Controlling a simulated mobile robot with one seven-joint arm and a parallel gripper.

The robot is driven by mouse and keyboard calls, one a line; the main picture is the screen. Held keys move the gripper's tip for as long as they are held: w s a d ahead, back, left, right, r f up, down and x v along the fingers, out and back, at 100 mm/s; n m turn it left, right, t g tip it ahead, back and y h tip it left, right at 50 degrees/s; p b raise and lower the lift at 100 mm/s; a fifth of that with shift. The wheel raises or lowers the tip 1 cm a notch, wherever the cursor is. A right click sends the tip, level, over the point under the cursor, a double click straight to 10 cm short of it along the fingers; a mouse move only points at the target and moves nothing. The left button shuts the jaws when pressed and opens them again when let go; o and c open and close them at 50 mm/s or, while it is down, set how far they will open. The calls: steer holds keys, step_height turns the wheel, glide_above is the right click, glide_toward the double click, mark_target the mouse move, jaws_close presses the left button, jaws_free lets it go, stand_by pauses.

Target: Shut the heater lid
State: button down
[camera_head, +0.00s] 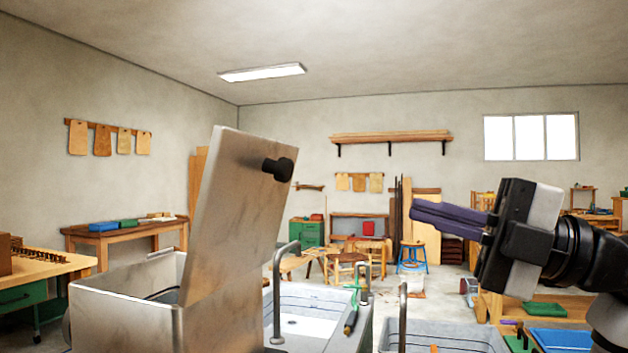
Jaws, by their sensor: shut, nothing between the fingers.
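The heater is an open metal box (122,318) at the lower left. Its metal lid (234,218) stands raised, tilted a little to the right, with a black knob (278,169) near its top right edge. My gripper (414,216) is at the right, its purple-grey fingers pointing left toward the lid and shut together with nothing between them. A clear gap lies between the fingertips and the lid. Most of the inside of the box is hidden by its walls.
A sink or basin (312,326) with a curved metal pipe stands right of the heater, and a second basin (440,338) lies below my gripper. Workbenches, stools and a blue stool (412,255) stand farther back. The air between lid and gripper is clear.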

steer(key=p, duration=0.3)
glide_toward(290, 170)
steer(key=x, duration=0.5)
steer(key=shift+w+a, duration=0.1)
steer(key=shift+a, duration=0.1)
steer(key=shift+w+a+r, duration=0.15)
steer(key=shift+w+a, duration=0.05)
steer(key=shift+a, duration=0.5)
steer(key=shift+r+p, duration=0.1)
steer(key=shift+p, duration=0.2)
